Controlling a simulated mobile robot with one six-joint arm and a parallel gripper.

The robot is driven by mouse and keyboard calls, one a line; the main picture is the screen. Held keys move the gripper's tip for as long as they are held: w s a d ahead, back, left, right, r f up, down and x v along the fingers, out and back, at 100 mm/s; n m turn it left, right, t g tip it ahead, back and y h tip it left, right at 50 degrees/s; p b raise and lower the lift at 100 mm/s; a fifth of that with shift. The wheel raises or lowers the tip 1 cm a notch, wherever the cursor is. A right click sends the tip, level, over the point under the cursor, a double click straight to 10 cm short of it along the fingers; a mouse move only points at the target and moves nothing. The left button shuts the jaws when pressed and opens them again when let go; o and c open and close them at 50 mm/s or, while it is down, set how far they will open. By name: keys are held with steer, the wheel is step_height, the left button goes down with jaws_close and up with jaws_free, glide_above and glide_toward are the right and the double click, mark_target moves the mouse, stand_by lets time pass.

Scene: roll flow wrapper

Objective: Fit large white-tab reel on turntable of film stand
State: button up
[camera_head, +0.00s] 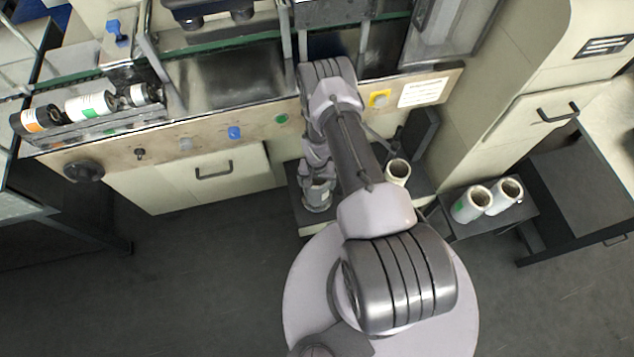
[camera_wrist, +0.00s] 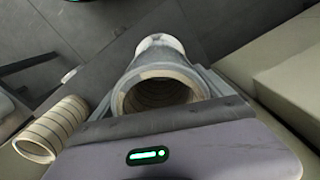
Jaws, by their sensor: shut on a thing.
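In the wrist view a hollow pale reel (camera_wrist: 158,72) with a white patch at its far end sits between the fingers of my gripper (camera_wrist: 158,98). Its open core faces the camera. My gripper is shut on it. In the head view my gripper (camera_head: 318,190) is low in front of the machine, beside the low dark stand. The held reel is hard to make out there, and the label on its tab cannot be read. A beige reel (camera_head: 398,172) stands upright just right of my arm; a ribbed reel (camera_wrist: 52,130) shows at left in the wrist view. I cannot make out the turntable.
Two white reels (camera_head: 470,204) stand on a low dark table (camera_head: 490,222) at right, one with a green tab. Several film rolls lie in a rack (camera_head: 90,125) at left. The machine's front panel (camera_head: 210,130) with knobs is close behind my gripper. The floor at left is clear.

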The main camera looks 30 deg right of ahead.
steer(key=shift+f, duration=0.2)
steer(key=shift+f+b, duration=1.2)
steer(key=shift+b, duration=0.15)
steer(key=o, duration=1.7)
step_height(320, 180, up, 18)
steer(key=p, duration=0.7)
steer(key=shift+f, duration=0.25)
